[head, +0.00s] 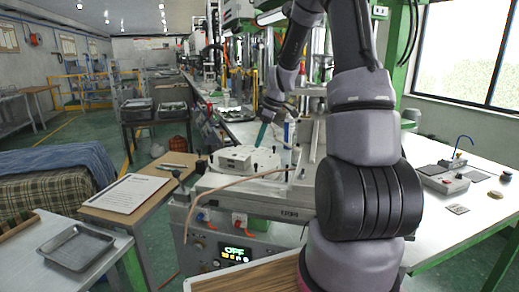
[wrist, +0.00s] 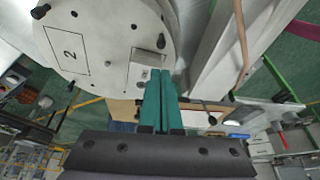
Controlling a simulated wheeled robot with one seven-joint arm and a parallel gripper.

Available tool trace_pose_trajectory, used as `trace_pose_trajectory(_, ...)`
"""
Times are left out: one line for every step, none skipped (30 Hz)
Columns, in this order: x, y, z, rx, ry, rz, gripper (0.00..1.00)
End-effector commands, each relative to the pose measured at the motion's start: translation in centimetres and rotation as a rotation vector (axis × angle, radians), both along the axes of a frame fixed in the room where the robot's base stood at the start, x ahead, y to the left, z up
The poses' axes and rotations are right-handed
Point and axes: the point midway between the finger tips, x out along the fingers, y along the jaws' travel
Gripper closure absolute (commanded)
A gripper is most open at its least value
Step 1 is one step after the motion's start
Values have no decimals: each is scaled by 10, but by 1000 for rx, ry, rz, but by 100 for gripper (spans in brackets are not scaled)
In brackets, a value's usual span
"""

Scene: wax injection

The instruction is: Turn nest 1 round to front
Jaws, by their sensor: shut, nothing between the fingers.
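The round white turntable (head: 213,167) sits on the machine in the middle of the head view, with a grey metal block (head: 235,158) on its front part. In the wrist view the turntable (wrist: 108,22) fills the top left, with black knobs around its rim. A square outline marked 2 (wrist: 68,50) shows on its face; I see no mark 1. A small metal block (wrist: 147,68) lies by its edge. My gripper (wrist: 160,74) has teal fingers shut together with nothing between them. The tips overlap the small block in the picture; I cannot tell whether they touch. In the head view my gripper (head: 259,142) is above the turntable's far right side.
A tan hose (head: 240,179) crosses in front of the turntable. The machine's front panel has a display reading OFF (head: 234,254). A clipboard-like sheet (head: 126,193) lies on the left side table, and a metal tray (head: 76,247) lies nearer. The white table at right holds a grey box (head: 443,181).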

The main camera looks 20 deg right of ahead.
Motion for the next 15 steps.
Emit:
trace_pose_trajectory(0, 3, -9, 1, 5, 1, 100)
trace_pose_trajectory(1, 4, -14, 1, 5, 1, 100)
trace_pose_trajectory(2, 6, -21, 0, 6, 2, 100)
trace_pose_trajectory(4, 8, -26, 0, 5, 3, 100)
trace_pose_trajectory(5, 10, -32, 1, 7, 1, 100)
trace_pose_trajectory(6, 11, -39, -1, 5, 1, 100)
trace_pose_trajectory(7, 13, -44, -1, 6, 1, 100)
trace_pose_trajectory(8, 14, -50, 0, 5, 0, 100)
trace_pose_trajectory(9, 16, -56, -1, 4, 0, 100)
trace_pose_trajectory(10, 17, -60, -1, 5, 1, 100)
trace_pose_trajectory(11, 18, -64, -2, 5, 1, 100)
trace_pose_trajectory(12, 20, -69, -1, 4, 0, 100)
trace_pose_trajectory(13, 21, -72, -1, 3, 0, 100)
trace_pose_trajectory(13, 21, -75, -2, 3, 1, 100)
trace_pose_trajectory(14, 22, -78, -2, 2, 0, 100)
